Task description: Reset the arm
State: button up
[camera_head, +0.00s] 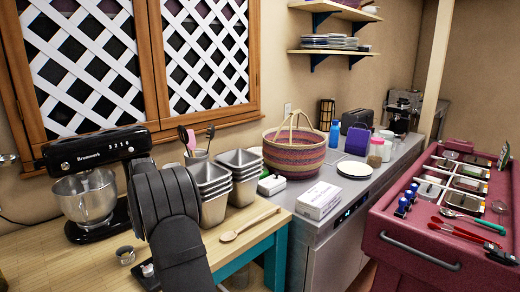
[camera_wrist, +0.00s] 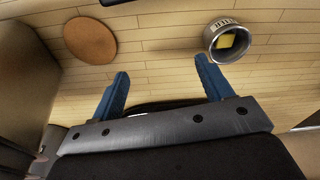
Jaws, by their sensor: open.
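My gripper (camera_wrist: 160,92) shows in the wrist view with its two blue fingers wide apart. It is open and nothing is between the fingers. The wrist view looks over a light wooden plank surface. In the head view my dark arm rises in front of the wooden counter (camera_head: 75,262), and the gripper itself is not visible there.
In the wrist view a round brown disc (camera_wrist: 90,39) and a metal container (camera_wrist: 219,52) with something yellow inside lie beyond the fingers.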

notch_tip(320, 180, down, 6)
jog(key=shift+r, duration=0.1)
dwell(1.9)
